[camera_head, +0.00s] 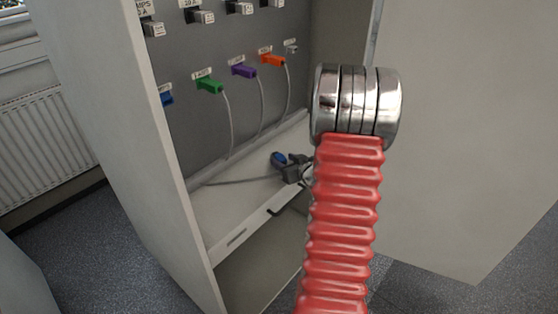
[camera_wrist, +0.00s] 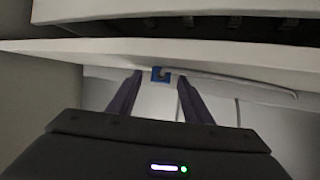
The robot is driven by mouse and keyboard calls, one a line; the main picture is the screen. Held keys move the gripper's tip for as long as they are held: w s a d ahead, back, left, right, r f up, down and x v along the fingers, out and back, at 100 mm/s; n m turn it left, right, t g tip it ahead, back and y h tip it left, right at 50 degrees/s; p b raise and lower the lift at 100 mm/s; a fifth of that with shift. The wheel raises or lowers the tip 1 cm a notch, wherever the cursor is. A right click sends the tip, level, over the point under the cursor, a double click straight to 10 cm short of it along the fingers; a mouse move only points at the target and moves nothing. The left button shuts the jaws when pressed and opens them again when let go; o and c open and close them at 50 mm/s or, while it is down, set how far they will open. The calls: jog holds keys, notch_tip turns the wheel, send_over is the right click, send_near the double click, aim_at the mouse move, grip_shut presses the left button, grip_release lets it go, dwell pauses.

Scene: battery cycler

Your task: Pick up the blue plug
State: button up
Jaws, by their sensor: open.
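A blue plug (camera_head: 279,159) lies on the white shelf inside the cabinet, right by my gripper (camera_head: 294,170). My gripper is small and dark in the head view, partly hidden behind my red arm. In the wrist view, a small blue piece (camera_wrist: 160,74), seemingly the plug, shows between the tips of my open gripper (camera_wrist: 159,78), with a gap on each side. I cannot tell how far in front of the fingertips it is. Another blue piece (camera_head: 167,98) sits on the grey panel, partly hidden by the cabinet's side wall.
Green (camera_head: 210,86), purple (camera_head: 244,71) and orange (camera_head: 273,60) plugs sit in the panel, with grey cables hanging to the shelf (camera_head: 236,210). The cabinet's left wall (camera_head: 110,120) and open door (camera_head: 460,170) flank the opening. A grey cable (camera_head: 240,181) lies along the shelf.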

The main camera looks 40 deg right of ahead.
jog(key=shift+w+f, duration=0.15)
jog(key=shift+w, duration=0.2)
jog(key=shift+c, duration=0.3)
jog(key=c, duration=1)
jog(key=shift+d, duration=0.1)
notch_tip(320, 180, up, 10)
dwell(0.5)
